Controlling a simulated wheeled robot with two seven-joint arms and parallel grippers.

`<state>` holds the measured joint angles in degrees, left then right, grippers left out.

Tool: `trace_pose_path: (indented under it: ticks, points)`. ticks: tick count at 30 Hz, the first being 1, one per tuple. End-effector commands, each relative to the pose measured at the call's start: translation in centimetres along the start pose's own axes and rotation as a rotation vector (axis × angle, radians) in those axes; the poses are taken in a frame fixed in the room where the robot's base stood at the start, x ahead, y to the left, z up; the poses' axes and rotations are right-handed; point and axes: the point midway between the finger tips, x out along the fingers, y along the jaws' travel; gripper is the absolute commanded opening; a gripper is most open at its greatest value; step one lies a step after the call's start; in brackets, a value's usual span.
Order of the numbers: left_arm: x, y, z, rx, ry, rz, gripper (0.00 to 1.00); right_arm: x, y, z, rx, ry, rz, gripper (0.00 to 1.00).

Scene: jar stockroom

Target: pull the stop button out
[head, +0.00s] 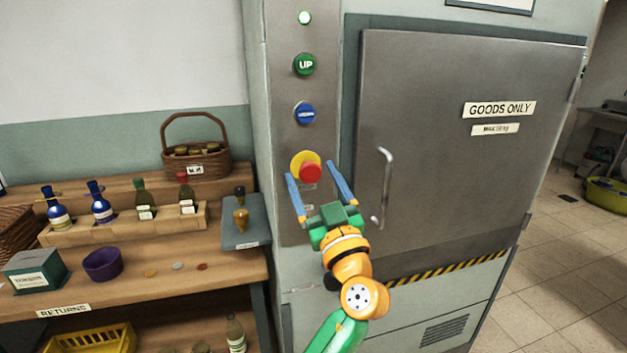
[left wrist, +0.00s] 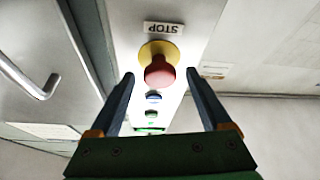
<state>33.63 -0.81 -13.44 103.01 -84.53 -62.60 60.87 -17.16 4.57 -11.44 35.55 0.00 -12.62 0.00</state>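The stop button has a red knob (head: 310,173) on a yellow collar (head: 299,160), low on the grey control panel of the goods lift. In the left wrist view the red knob (left wrist: 159,72) stands out from the yellow collar, beside a STOP label (left wrist: 163,28) that appears upside down. My left gripper (head: 311,170) is open, its two blue fingers spread to either side of the red knob. In the left wrist view the gripper (left wrist: 160,75) is empty and its fingers appear clear of the knob. My right gripper is not in view.
The green UP button (head: 304,65) and a blue button (head: 305,113) sit above on the panel. The lift door's handle (head: 384,188) is close to the right of my gripper. A wooden shelf with bottles, a basket (head: 197,163) and a purple bowl (head: 102,264) stands left.

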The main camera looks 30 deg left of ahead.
Motion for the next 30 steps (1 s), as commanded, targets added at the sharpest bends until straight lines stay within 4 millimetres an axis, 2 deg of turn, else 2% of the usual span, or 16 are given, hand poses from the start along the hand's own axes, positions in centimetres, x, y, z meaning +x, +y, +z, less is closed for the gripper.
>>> trace_pose_path:
  ticks: [4,9,14,27,29,30]
  points:
    - [-0.7,0.0,0.2,-0.003,0.0,0.001,0.81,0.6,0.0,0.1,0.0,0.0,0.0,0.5]
    - [-4.5,-0.1,0.8,-0.005,-0.001,0.003,0.81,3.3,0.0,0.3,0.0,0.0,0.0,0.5]
    - [-6.9,-0.1,0.3,-0.003,0.0,0.001,0.81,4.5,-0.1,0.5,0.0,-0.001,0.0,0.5]
    - [-7.2,0.0,-0.1,0.0,0.001,0.0,0.81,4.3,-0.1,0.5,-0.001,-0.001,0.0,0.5]
    - [-7.2,0.2,0.3,0.011,-0.005,0.009,0.81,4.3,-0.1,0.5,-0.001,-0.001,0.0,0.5]
    - [-7.3,0.8,1.2,0.04,-0.022,0.032,0.81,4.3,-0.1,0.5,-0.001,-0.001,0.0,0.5]
